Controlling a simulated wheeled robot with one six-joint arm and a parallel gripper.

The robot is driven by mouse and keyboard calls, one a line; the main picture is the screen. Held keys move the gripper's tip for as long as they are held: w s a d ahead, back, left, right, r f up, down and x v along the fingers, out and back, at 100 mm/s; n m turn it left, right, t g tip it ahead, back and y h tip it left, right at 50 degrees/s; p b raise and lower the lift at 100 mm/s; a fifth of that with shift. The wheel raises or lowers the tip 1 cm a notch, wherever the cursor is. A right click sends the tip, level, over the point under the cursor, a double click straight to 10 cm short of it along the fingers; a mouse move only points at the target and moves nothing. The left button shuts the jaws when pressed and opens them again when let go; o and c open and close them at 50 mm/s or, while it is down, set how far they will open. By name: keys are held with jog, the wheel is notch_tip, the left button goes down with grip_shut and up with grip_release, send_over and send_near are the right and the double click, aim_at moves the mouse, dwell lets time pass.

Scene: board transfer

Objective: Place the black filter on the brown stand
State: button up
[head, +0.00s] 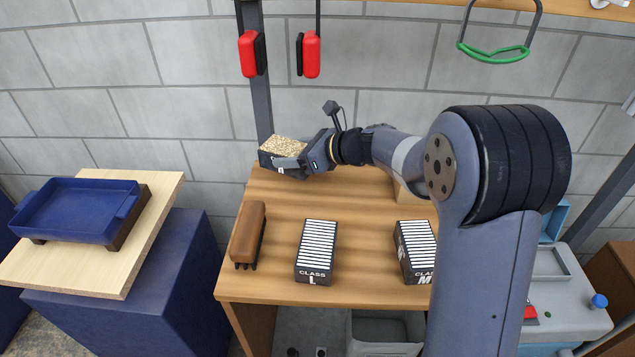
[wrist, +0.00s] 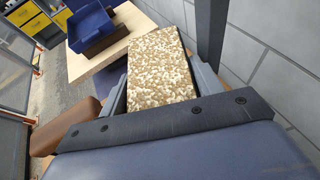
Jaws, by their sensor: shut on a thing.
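My gripper (head: 297,160) is shut on a black filter (head: 267,161), a dark-sided box with a speckled beige granular top, held above the back left of the wooden table. In the wrist view the filter's speckled top (wrist: 160,68) lies between the two fingers. A dark brown stand (head: 128,222) sits on a pale board at the left, under a blue tray (head: 78,208) that covers most of it. The filter is apart from the stand.
Two black striped boxes, marked CLASS L (head: 315,252) and CLASS M (head: 416,250), and a brown brush (head: 248,235) are on the table (head: 360,205). A dark post (head: 259,100) rises behind the filter. A gap separates the table from the pale board (head: 95,272).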

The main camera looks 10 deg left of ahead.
jog(key=shift+f+b, duration=0.3)
jog(key=shift+f, duration=2.75)
jog(key=shift+f, duration=0.15)
jog(key=o, duration=1)
jog(key=shift+d+r, duration=0.2)
jog(key=shift+r, duration=0.1)
jog(key=v, duration=1.1)
jog(key=shift+s+d, duration=0.2)
jog(key=shift+d, duration=0.1)
